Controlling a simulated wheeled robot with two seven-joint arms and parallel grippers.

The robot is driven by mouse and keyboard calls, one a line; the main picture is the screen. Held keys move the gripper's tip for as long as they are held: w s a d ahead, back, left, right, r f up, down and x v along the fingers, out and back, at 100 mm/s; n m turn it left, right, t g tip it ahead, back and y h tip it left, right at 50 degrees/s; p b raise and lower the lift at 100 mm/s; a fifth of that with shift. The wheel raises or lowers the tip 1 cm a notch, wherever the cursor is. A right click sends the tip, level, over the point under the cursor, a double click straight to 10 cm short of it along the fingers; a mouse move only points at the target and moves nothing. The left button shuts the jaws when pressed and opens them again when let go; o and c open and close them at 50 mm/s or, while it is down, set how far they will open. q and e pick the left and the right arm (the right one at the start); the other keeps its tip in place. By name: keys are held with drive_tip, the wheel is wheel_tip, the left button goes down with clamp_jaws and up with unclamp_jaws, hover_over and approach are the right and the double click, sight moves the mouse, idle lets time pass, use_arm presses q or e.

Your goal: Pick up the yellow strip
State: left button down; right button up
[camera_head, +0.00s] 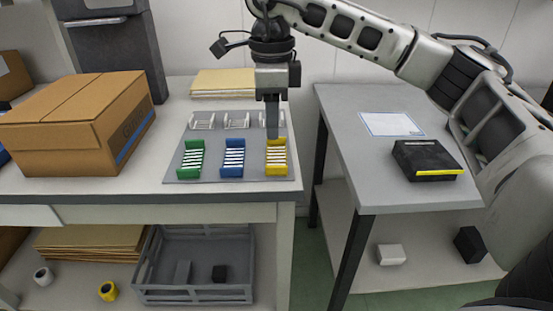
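The yellow strip (276,158) lies at the right end of a row on a grey mat (215,146) on the left table. It is a yellow holder with several white bars across it. My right gripper (272,134) points straight down at its far end. The fingers show as one narrow dark shape, so I cannot tell whether they are open, or whether they touch the strip. My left gripper is not in view.
A blue strip (233,158) and a green strip (191,159) lie left of the yellow one. Several clear racks (237,121) stand behind. A cardboard box (75,125) fills the table's left side. A right-hand table (350,150) holds a black box (427,160).

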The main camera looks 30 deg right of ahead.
sight(277, 166)
wheel_tip(277, 166, down, 3)
drive_tip(key=shift+f, duration=0.2)
drive_tip(key=shift+s+d+f, duration=0.1)
drive_tip(key=shift+s+f, duration=0.05)
drive_tip(key=shift+f, duration=0.75)
drive_tip(key=shift+s+a+f, duration=0.1)
drive_tip(key=shift+s+f, duration=0.1)
drive_tip(key=shift+f, duration=0.65)
drive_tip(key=shift+s+d+f, duration=0.1)
drive_tip(key=shift+s+f, duration=0.05)
drive_tip(key=shift+f, duration=0.75)
clamp_jaws()
